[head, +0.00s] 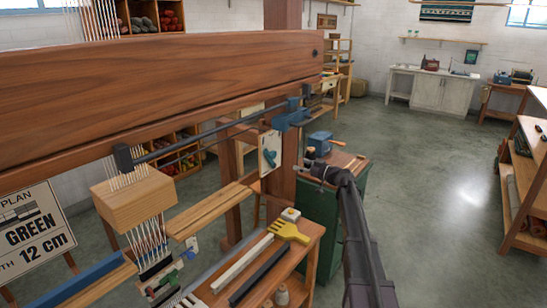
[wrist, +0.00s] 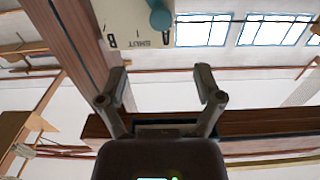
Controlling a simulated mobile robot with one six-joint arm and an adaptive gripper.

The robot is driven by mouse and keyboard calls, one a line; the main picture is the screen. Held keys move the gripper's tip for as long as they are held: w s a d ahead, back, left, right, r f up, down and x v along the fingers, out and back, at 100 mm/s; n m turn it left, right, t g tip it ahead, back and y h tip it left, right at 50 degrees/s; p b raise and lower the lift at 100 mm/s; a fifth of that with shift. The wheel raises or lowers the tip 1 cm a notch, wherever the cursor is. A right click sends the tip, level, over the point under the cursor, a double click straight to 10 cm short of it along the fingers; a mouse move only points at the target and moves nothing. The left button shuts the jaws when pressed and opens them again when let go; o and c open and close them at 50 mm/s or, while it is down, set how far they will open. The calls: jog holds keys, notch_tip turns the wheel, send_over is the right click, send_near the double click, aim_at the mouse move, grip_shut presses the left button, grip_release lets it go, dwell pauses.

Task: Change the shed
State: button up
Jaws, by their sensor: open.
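A pale panel (head: 276,142) with a teal lever (head: 268,157) is mounted on the wooden post of the loom (head: 150,85), below the big beam. In the wrist view the panel (wrist: 120,18) appears upside down at the top, with the letters A and B and the word SHUT. The lever's round teal knob (wrist: 160,19) is near the A. My gripper (head: 306,166) is to the right of the panel, apart from it. In the wrist view my gripper (wrist: 161,74) is open and empty, its fingers spread below the panel and knob.
A sign reading GREEN 12 cm (head: 35,235) is at the left. The grey floor (head: 440,150) at the right is clear.

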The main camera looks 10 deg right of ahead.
aim_at(275, 156)
jog(key=shift+w+a, duration=0.1)
jog(key=shift+w, duration=0.05)
jog(key=x, duration=1.3)
jog(key=shift+w+a, duration=0.15)
jog(key=shift+a, duration=0.1)
grip_shut()
